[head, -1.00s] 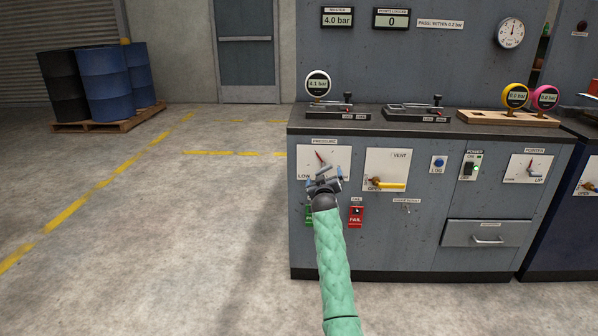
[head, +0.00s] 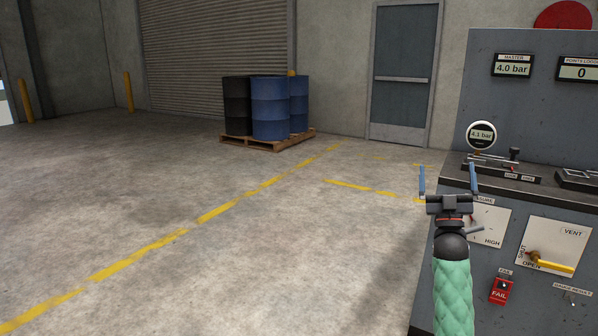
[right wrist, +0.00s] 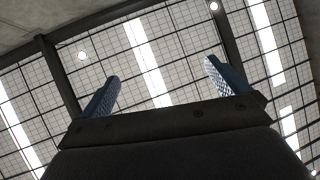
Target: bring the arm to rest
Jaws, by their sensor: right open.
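My right gripper (head: 448,180) stands upright in the head view, its two blue fingers spread apart with nothing between them. My green-sleeved right arm comes up from below it. The gripper is in front of the left end of the grey test bench (head: 520,215) and hides part of the pressure panel (head: 492,228). I cannot tell if it touches the bench. In the right wrist view the open fingers (right wrist: 160,85) point up toward the roof and are empty. My left gripper is not in view.
A gauge reading 4.1 bar (head: 482,134) stands on the bench top. The vent panel (head: 552,246) with its yellow lever and the red FAIL button (head: 501,290) are at right. Blue and black drums (head: 270,108) stand on a pallet (head: 262,144). The floor at left is clear.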

